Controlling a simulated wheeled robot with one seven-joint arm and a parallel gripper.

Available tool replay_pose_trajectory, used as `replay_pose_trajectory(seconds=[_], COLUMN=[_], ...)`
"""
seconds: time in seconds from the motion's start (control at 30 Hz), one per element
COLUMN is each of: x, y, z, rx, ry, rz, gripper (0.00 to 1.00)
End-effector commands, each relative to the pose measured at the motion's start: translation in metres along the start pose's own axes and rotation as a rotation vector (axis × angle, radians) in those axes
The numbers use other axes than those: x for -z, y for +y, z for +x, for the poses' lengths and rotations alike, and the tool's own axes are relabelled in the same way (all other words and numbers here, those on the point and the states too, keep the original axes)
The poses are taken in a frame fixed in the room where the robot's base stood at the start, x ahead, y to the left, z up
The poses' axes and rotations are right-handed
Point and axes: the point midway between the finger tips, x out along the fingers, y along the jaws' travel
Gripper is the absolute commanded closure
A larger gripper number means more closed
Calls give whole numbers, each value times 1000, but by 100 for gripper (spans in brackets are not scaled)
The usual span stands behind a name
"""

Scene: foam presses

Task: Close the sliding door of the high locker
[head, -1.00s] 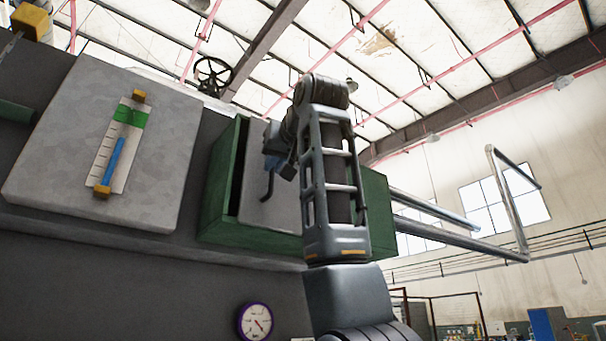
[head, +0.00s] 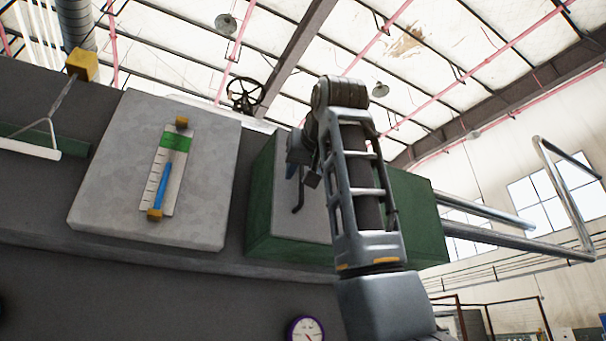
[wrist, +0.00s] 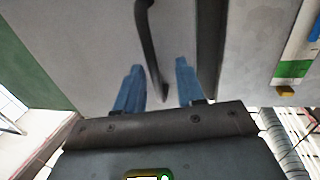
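The high locker (head: 420,215) is a green box on the dark wall, partly hidden by my arm in the head view. Its grey sliding door (head: 305,228) carries a dark hooked handle (head: 299,196). The door meets the locker's left edge there, with no dark gap visible. In the wrist view the door (wrist: 85,45) fills the middle, and the handle (wrist: 150,45) reaches down between my gripper's blue fingers. My gripper (wrist: 160,85) is open, fingers on either side of the handle's end; contact with the handle cannot be told.
A grey panel with a blue and green gauge (head: 168,170) stands left of the locker. A round purple-rimmed dial (head: 306,330) is below. Metal rails (head: 500,235) extend to the right. A dark strip (wrist: 209,50) separates the door and gauge panel in the wrist view.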

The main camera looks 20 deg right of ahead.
Motion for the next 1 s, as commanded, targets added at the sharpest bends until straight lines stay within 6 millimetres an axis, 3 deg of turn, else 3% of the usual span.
replay_pose_trajectory(seconds=[0.27,0.7,1.0], x=[-1,-1,0], y=[1,0,0], z=[-4,-68,-78], rx=[-2,-1,-1], ry=[1,3,0], rz=[1,1,0], gripper=[62,62,62])
